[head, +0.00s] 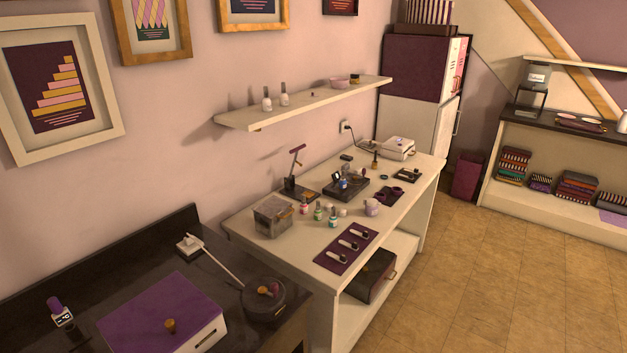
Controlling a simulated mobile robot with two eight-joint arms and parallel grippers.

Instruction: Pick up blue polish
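Several small polish bottles stand on the cream table. Near its front left are a pinkish-red bottle (304,206), a green bottle (318,213) and a teal bottle (333,221). A small bluish item (343,184) sits in a dark stand (352,191) behind them. It is too small to tell whether this or the teal bottle is the blue polish. A bottle with a purple cap (60,312) stands on the dark counter at the lower left. Neither of my grippers is in view.
A purple mat (329,258) with several small pieces lies at the cream table's (285,253) front edge. A clear box (272,217) stands at its left end. A purple-topped box (152,307) and a round dark pot (262,305) sit on the dark counter. The tiled floor at right is clear.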

